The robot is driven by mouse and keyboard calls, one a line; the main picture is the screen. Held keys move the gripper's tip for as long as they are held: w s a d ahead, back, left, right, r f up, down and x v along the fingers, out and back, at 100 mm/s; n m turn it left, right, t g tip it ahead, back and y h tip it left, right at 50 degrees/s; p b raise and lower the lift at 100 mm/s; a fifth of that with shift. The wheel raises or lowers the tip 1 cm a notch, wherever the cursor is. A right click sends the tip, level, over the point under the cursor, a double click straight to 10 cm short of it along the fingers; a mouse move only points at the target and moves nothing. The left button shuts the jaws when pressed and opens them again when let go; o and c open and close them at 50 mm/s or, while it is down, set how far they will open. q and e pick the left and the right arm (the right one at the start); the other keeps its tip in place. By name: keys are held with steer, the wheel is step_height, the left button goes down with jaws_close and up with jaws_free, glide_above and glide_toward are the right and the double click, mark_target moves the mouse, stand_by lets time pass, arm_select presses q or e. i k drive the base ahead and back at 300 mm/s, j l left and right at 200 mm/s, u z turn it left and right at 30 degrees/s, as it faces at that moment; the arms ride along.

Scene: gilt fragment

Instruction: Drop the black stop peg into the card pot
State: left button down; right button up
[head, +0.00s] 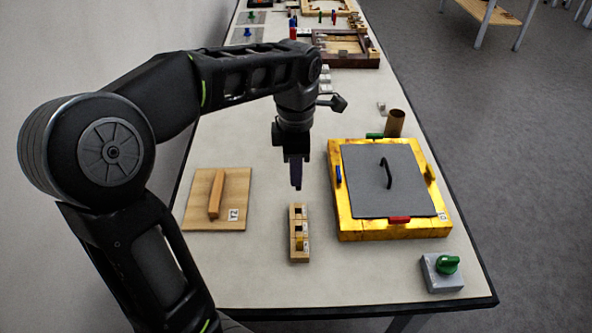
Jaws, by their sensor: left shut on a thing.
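My left gripper (296,184) points down in the middle of the table, above and just behind the small wooden rack (299,211). It is shut on a small dark thing that its fingers mostly hide; this fits the black stop peg, though its shape is not clear. The card pot (395,123) is a brown open-topped cylinder, upright behind the gold frame's far right corner. It is to the right of and farther back than my left gripper, clearly apart from it. My right gripper is out of view.
The gold frame (345,228) holds a grey plate (375,200) with a black handle (386,173), and coloured pieces sit at its edges. A wooden board (190,218) lies left, a green-knobbed block (442,280) front right. Bare table surrounds the rack.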

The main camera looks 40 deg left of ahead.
mark_target(390, 136)
steer(key=k, duration=0.65)
steer(key=z, duration=1.8)
steer(key=i+l, duration=0.1)
steer(key=i, duration=0.95)
steer(key=i+j+u, duration=0.1)
steer(key=i+u, duration=0.7)
steer(key=i, duration=0.15)
steer(key=i+l+u, duration=0.2)
steer(key=i+u, duration=0.2)
steer(key=i+l+u, duration=0.35)
steer(key=i, duration=0.15)
steer(key=i+j+u, duration=0.45)
steer(key=i+u, duration=0.9)
steer(key=i+l+u, duration=0.2)
steer(key=i+u, duration=0.25)
steer(key=i, duration=0.15)
